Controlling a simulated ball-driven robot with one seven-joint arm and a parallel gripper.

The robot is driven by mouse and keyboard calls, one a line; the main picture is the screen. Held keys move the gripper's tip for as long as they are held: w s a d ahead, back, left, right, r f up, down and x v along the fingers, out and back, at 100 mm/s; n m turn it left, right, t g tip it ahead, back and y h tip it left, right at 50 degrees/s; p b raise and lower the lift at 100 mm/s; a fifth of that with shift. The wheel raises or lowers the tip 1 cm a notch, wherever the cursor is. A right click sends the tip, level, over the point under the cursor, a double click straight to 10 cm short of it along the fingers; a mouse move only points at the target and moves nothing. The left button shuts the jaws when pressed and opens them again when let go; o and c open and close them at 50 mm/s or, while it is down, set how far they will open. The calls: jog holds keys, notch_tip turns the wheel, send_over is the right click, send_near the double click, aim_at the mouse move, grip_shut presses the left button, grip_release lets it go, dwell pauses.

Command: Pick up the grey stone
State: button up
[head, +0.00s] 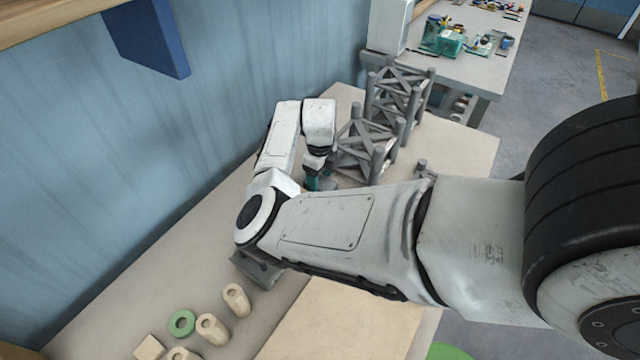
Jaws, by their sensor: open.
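My gripper (318,183), with teal fingers, points down over the table's far part, close to the wall and left of the grey lattice frames. It is open. A small bit of grey shows beside the fingers, but I cannot tell what it is. A dark grey block-like object (257,270) lies on the table near the wall, partly hidden under my arm's elbow. I cannot tell whether it is the grey stone; no other clear stone shows.
Grey lattice frames (366,150) stand right of my gripper. Pale wooden cylinders (236,300) and a green ring (182,323) lie at the front left. A blue bracket (150,38) juts from the wall. A cluttered second table (480,65) stands beyond. My arm hides the table's middle.

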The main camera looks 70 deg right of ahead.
jog(key=shift+f, duration=1.3)
jog(key=shift+c, duration=0.3)
jog(key=c, duration=0.9)
